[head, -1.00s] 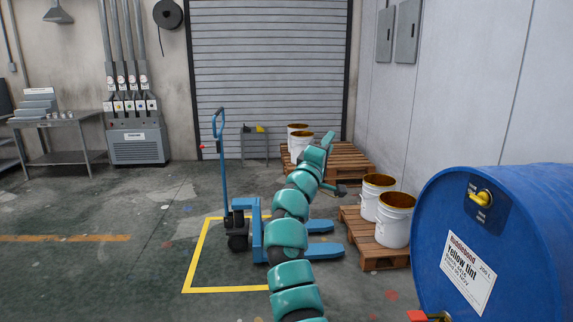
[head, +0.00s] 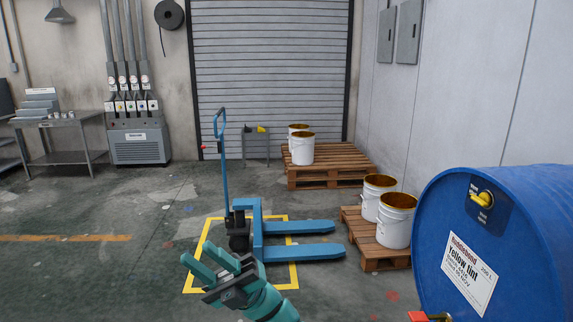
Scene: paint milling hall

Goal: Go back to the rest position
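My gripper (head: 203,262) shows at the bottom centre-left of the head view, at the end of my teal arm. Its two teal fingers stand apart with a gap between them and nothing held, so it is open. It appears in front of the near left part of the yellow floor outline, and the fingers point up and to the left. Most of my arm is below the frame.
A blue pallet jack (head: 262,238) stands in the yellow floor outline (head: 293,274). A big blue drum (head: 520,245) lies at the right. White buckets (head: 393,228) stand on a near pallet (head: 372,256) and a far pallet (head: 330,170). Floor at left is clear.

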